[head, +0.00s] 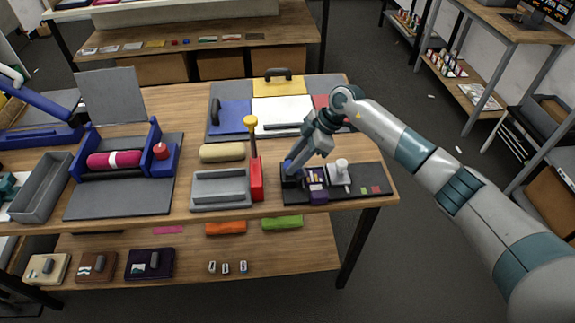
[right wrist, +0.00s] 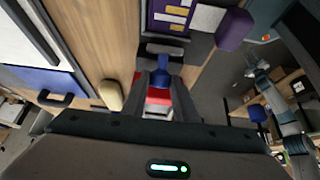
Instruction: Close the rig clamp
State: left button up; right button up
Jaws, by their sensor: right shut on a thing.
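The rig (head: 370,193) is a dark base at the right front of the table. It carries a purple block with pale labels (head: 315,184) and a white upright part (head: 340,172). My right gripper (head: 291,168) reaches down at the rig's left end. In the right wrist view its fingers (right wrist: 163,88) are shut on a small blue part (right wrist: 170,72), which appears to be the clamp's handle. The fingers hide most of it, and I cannot tell the clamp's exact angle. The labelled purple block also shows in the right wrist view (right wrist: 172,22).
A red holder (head: 256,182) with a yellow-knobbed lever stands just left of the rig, beside a grey tray (head: 220,203). A tan roll (head: 222,152) and a blue fixture with a magenta roll (head: 113,160) lie farther left. The table's front and right edges are close to the rig.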

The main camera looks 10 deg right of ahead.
jog(key=shift+d+f+y+b, duration=0.25)
jog(key=shift+d+y+b, duration=0.45)
jog(key=shift+y, duration=0.3)
jog(key=d+y+b, duration=0.1)
jog(key=y+b, duration=0.1)
jog(key=d+f+y+b, duration=0.1)
jog(key=y+b, duration=0.2)
jog(key=shift+w+d, duration=0.1)
jog(key=shift+d, duration=0.25)
jog(key=shift+d+y+b, duration=0.4)
jog(key=shift+y+b, duration=0.5)
jog(key=shift+b, duration=0.2)
jog(key=o, duration=1)
jog(key=shift+f, duration=0.1)
